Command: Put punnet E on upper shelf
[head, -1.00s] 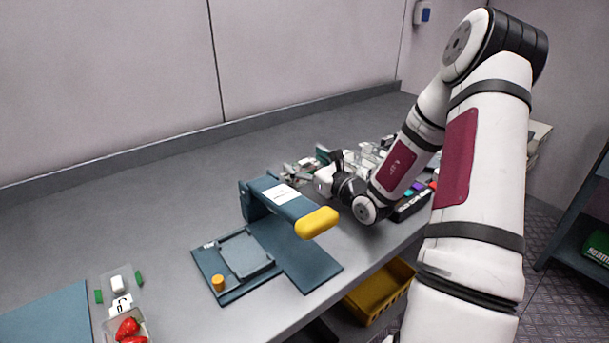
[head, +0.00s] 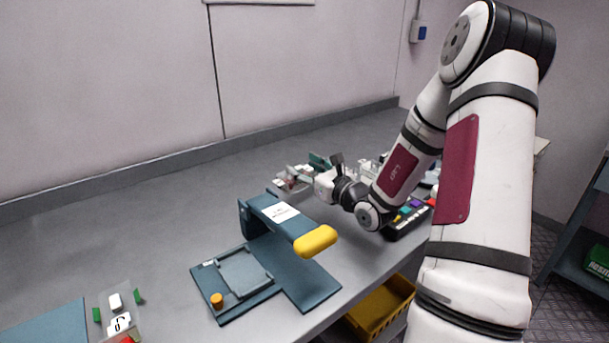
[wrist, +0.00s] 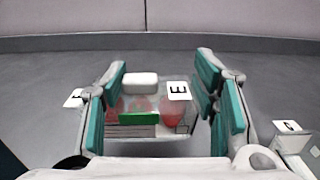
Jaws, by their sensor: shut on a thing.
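Punnet E (wrist: 150,118) is a clear tub with red berries, a white label marked E, a white block and a green tab. In the wrist view it sits between the two teal fingers of my gripper (wrist: 161,84), which are shut on it from both sides. In the head view my gripper (head: 322,184) is low over the far part of the bench, and punnet E is hard to tell from the clutter there. I cannot tell whether it is clear of the bench. A blue-grey rack (head: 572,232) shows at the right edge; its upper shelf is not clearly seen.
A blue press-like stand with a yellow handle (head: 316,241) stands mid-bench. Another punnet (head: 120,314) is at the lower left. A yellow crate (head: 380,308) is below the bench edge. In the wrist view a labelled punnet (wrist: 296,143) lies right of my gripper.

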